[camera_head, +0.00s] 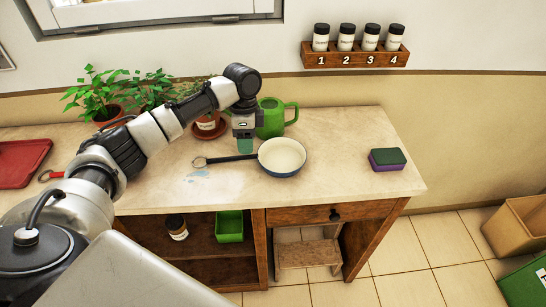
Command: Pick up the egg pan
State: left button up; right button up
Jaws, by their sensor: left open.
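The egg pan (283,156) is a small round pan with a cream inside and a dark blue outside. It sits upright on the counter, with its dark handle (232,158) pointing left and ending in a metal ring. My left gripper (245,148) is above the handle, close to where it meets the pan, with its fingers pointing down. It is open, and the handle is not visibly gripped. The gap between the fingertips and the handle is hard to judge. My right gripper is not in view.
A green watering can (276,118) stands just behind the gripper. Potted plants (98,96) are at the back left, a red tray (20,163) at far left. A green and purple sponge (387,160) lies right of the pan. The counter (340,135) between is clear.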

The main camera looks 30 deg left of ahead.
pick_arm(q)
jog(key=f, duration=0.4)
jog(key=shift+d+p, duration=0.3)
jog(key=shift+s+f, duration=0.1)
jog(key=shift+f, duration=0.3)
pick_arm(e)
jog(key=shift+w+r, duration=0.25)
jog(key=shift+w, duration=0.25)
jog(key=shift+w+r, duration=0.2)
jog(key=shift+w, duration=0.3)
pick_arm(q)
jog(key=shift+c, duration=0.9)
grip_shut()
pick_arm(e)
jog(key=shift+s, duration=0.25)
